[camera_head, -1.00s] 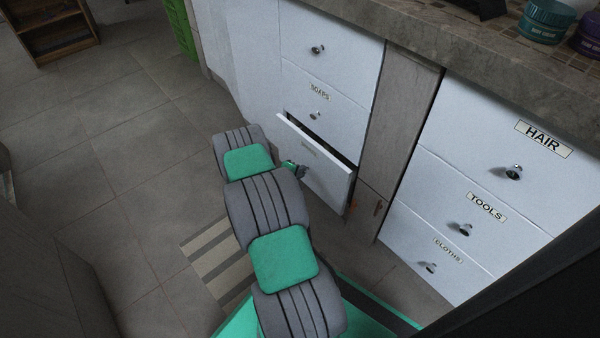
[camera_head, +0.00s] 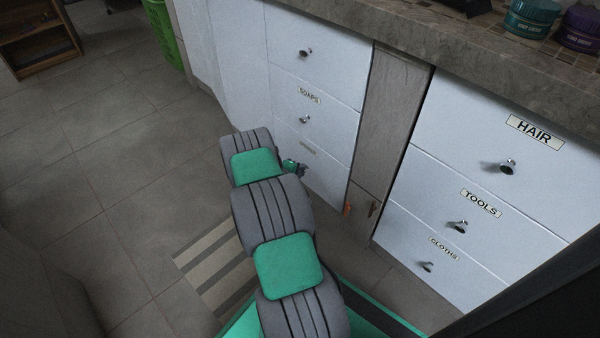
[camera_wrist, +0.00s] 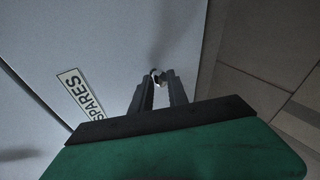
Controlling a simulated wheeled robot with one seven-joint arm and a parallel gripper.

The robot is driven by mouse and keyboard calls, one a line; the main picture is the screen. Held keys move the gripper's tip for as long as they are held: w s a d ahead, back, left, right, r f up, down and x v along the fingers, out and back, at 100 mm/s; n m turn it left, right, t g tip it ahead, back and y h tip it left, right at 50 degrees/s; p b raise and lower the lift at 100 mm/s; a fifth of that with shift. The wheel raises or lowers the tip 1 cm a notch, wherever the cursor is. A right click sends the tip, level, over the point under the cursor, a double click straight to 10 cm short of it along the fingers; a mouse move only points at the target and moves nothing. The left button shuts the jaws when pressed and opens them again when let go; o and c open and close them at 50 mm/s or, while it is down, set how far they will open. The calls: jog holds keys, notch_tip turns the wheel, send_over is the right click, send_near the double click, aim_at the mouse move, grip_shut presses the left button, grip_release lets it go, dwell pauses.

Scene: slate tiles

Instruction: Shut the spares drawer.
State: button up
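The spares drawer (camera_head: 325,174) is the bottom one in the left stack, and its white front sits flush with the drawers above. Its SPARES label (camera_wrist: 81,95) shows clearly in the wrist view. My gripper (camera_head: 303,170) is at the drawer's front, partly hidden by my own arm in the head view.
The soaps drawer (camera_head: 310,115) and another drawer above are shut. A grey panel (camera_head: 393,110) separates them from the shut HAIR, TOOLS and CLOTHS drawers (camera_head: 480,202). A stone counter (camera_head: 420,35) runs above. Tiled floor (camera_head: 130,200) lies open at left; a striped mat (camera_head: 215,265) lies near my arm.

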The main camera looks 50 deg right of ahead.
jog(key=shift+o, duration=0.7)
jog(key=shift+d+r, duration=0.15)
jog(key=shift+d, duration=0.05)
jog(key=p+v, duration=0.3)
jog(key=v, duration=0.4)
jog(key=shift+a+r+p, duration=0.15)
jog(key=shift+a+p, duration=0.15)
jog(key=shift+a, duration=0.1)
jog(key=shift+s, duration=0.1)
